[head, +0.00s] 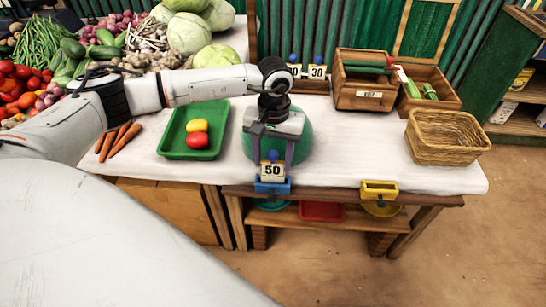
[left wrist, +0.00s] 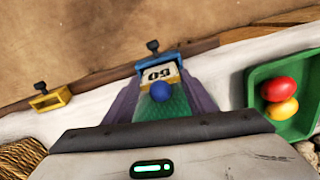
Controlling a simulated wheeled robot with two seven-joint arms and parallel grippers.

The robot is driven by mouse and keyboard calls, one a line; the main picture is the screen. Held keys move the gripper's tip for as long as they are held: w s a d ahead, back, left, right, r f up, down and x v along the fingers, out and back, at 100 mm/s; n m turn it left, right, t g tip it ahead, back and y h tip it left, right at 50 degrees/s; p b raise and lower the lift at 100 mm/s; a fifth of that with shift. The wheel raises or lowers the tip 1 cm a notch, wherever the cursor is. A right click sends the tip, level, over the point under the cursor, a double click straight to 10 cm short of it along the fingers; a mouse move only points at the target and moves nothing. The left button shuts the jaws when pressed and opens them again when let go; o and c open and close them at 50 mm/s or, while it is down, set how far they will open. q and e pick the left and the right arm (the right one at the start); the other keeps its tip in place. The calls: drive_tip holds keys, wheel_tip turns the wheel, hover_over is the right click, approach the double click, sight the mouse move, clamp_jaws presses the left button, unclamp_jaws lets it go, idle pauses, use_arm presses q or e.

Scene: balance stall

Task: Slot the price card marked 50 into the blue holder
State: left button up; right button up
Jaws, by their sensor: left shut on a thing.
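The price card marked 50 (head: 271,170) is white with a blue ball on top (left wrist: 160,91). My left gripper (head: 274,159) is shut on the card by this ball, at the table's front edge. In the left wrist view the ball sits between the two fingers. The blue holder (head: 272,188) is fixed on the front edge, directly below the card in the head view. It also shows in the left wrist view (left wrist: 148,67). The card's lower edge meets or overlaps the holder; I cannot tell whether it is inside the slot. My right gripper is not in view.
A yellow holder (head: 379,188) is on the front edge to the right. A green tray (head: 166,148) holds a red and a yellow item. Price cards marked 30 (head: 317,72), wooden crates (head: 362,97) and a wicker basket (head: 447,140) stand behind. A green round thing lies behind the gripper.

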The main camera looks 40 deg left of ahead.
use_arm(q)
drive_tip(key=shift+f, duration=0.25)
drive_tip(key=shift+w+d+r, duration=0.15)
drive_tip(key=shift+d+r, duration=0.4)
drive_tip(key=shift+r, duration=0.05)
drive_tip(key=shift+a, duration=0.15)
drive_tip(key=shift+a+f, duration=0.1)
drive_tip(key=shift+s+a+f, duration=0.1)
drive_tip(key=shift+a+f, duration=0.1)
drive_tip(key=shift+f, duration=0.35)
drive_tip(key=shift+s+a+f, duration=0.1)
drive_tip(key=shift+a+f, duration=0.05)
drive_tip(key=shift+f, duration=0.4)
